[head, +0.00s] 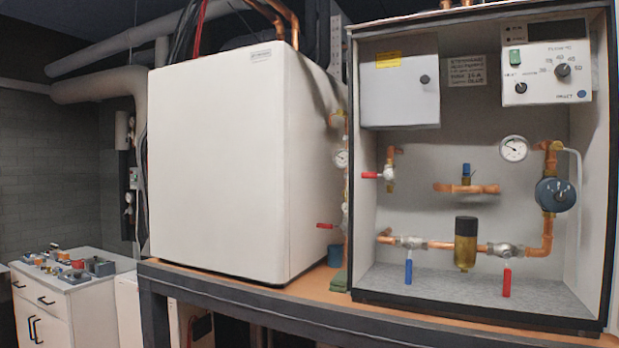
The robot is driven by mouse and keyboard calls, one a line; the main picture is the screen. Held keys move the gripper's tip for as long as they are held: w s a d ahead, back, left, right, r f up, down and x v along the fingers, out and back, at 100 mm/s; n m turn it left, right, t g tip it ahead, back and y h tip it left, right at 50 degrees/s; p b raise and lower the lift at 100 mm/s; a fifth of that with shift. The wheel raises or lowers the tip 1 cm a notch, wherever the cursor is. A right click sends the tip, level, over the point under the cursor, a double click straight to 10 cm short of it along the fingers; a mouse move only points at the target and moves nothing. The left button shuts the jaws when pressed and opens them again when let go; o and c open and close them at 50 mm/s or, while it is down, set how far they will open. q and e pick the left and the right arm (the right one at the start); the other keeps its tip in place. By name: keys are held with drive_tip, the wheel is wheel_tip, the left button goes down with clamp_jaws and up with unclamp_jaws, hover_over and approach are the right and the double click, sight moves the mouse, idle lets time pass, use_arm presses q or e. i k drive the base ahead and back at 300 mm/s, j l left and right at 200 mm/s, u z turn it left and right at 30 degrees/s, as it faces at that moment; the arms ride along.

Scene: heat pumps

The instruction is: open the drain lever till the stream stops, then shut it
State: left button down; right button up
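Several valve levers show in the head view, and I cannot tell for certain which is the drain lever. A red lever (325,226) sticks out sideways in the gap between the white box and the open cabinet, above a small dark blue cup (335,255). Inside the cabinet, another red lever (371,175) points left, a blue lever (408,272) hangs down at the lower left, and a red lever (507,282) hangs down at the lower right. I see no stream of water. Neither of my grippers is in view.
The large white box (215,170) and the open cabinet (470,283) stand on a bench (310,292), leaving a narrow gap between them. A green block (339,281) lies near the gap. A cluttered white drawer unit (80,312) stands at the left.

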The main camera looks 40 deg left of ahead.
sight(387, 175)
drive_tip(key=u, duration=1.1)
